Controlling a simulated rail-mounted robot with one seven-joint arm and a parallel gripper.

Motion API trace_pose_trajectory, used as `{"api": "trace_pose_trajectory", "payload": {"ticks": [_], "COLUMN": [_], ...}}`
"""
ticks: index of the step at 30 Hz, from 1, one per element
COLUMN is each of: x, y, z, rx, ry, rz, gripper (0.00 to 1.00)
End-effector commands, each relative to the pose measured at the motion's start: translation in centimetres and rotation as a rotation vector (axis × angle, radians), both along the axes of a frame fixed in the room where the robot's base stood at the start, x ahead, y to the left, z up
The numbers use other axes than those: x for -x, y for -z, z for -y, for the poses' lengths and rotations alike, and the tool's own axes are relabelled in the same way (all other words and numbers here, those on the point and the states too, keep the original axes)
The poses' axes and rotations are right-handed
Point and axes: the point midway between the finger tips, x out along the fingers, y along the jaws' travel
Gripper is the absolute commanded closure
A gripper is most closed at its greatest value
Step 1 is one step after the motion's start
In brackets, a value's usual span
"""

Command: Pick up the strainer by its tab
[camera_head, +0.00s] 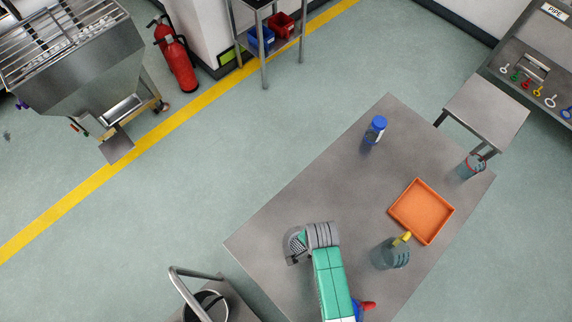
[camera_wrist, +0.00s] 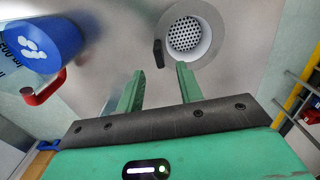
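The strainer is a round metal piece with a pale rim and a perforated middle (camera_wrist: 187,34). It lies on the grey table (camera_head: 315,190), and in the head view (camera_head: 290,240) my arm partly hides it. Its dark tab (camera_wrist: 158,53) sticks out from the left of the rim in the wrist view. My gripper (camera_wrist: 158,78) is open, its two green fingers apart with nothing between them. The tab shows just beyond the fingertips, roughly in line with the gap. I cannot tell how far the fingers are above the table.
A blue container with a red handle (camera_wrist: 40,45) is left of the fingers in the wrist view. On the table are an orange tray (camera_head: 421,211), a clear jar (camera_head: 385,256) with something yellow at its top, a blue-capped bottle (camera_head: 375,130) and a glass (camera_head: 468,167).

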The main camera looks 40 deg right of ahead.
Motion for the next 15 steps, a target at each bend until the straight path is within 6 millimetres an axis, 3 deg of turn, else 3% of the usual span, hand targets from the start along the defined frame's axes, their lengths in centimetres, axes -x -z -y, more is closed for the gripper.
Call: {"api": "trace_pose_trajectory", "payload": {"ticks": [11, 15], "x": [-0.2, -0.4], "y": [2.7, 5.1], "z": [0.0, -0.2], "rx": [0.003, 0.001], "ry": [-0.003, -0.002], "rz": [0.003, 0.001], "gripper": [0.64, 0.64]}}
